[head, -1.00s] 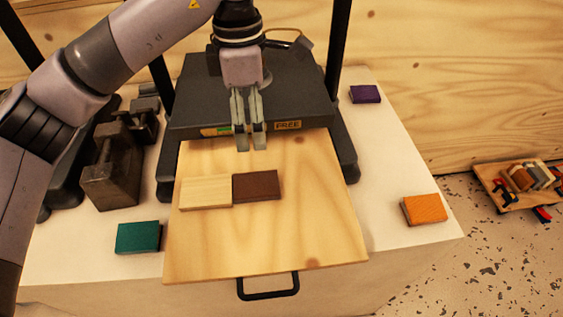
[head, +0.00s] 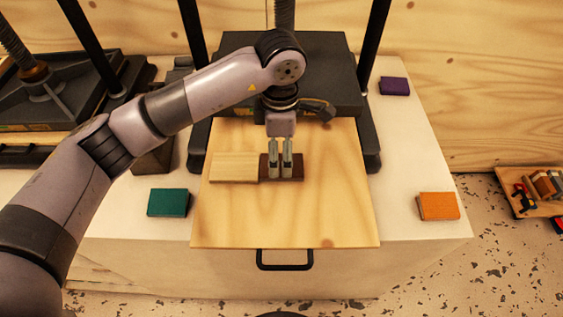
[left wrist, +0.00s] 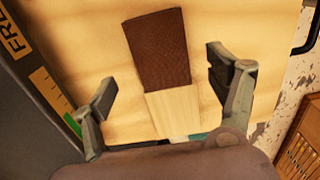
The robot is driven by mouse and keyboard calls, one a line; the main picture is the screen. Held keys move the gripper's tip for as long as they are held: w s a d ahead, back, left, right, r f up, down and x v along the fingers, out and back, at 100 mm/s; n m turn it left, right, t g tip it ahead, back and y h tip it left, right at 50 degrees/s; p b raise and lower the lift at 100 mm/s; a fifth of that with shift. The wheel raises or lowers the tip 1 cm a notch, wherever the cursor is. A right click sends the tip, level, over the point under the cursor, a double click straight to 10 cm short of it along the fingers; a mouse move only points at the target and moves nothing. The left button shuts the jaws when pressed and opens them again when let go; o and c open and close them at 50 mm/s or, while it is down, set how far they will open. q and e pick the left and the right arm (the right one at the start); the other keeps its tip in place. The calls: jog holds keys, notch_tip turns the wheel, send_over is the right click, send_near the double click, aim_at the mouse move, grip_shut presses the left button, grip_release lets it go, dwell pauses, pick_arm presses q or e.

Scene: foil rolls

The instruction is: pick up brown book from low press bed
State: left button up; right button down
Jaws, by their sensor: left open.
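The brown book (head: 298,168) lies flat on the pale wooden low press bed (head: 290,220), its left end against a light wood-coloured block or book (head: 235,168). My left gripper (head: 280,174) points down over the brown book and hides part of it. In the left wrist view the brown book (left wrist: 157,50) and the light block (left wrist: 173,112) show below the gripper. The two fingers of the left gripper (left wrist: 160,70) are spread wide, one on each side of the brown book, with nothing between them gripped. How high they are is hard to tell. My right gripper is not in view.
A teal book (head: 168,202) lies left of the bed, an orange book (head: 438,206) right and a purple book (head: 394,86) back right. The dark press head (head: 330,75) and posts stand behind. A black handle (head: 285,262) is at the front.

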pick_arm(q)
jog(key=f+p, duration=0.2)
jog(key=f, duration=0.1)
jog(key=shift+s+d+f, duration=0.1)
jog(key=shift+d+f, duration=0.15)
jog(key=shift+d, duration=0.15)
jog(key=shift+a+f, duration=0.1)
jog(key=shift+f, duration=0.35)
jog(key=c, duration=1.3)
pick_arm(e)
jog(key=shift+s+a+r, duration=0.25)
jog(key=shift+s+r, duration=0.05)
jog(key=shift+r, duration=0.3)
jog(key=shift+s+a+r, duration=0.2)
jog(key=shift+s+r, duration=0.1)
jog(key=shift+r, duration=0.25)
pick_arm(q)
jog(key=shift+r, duration=0.1)
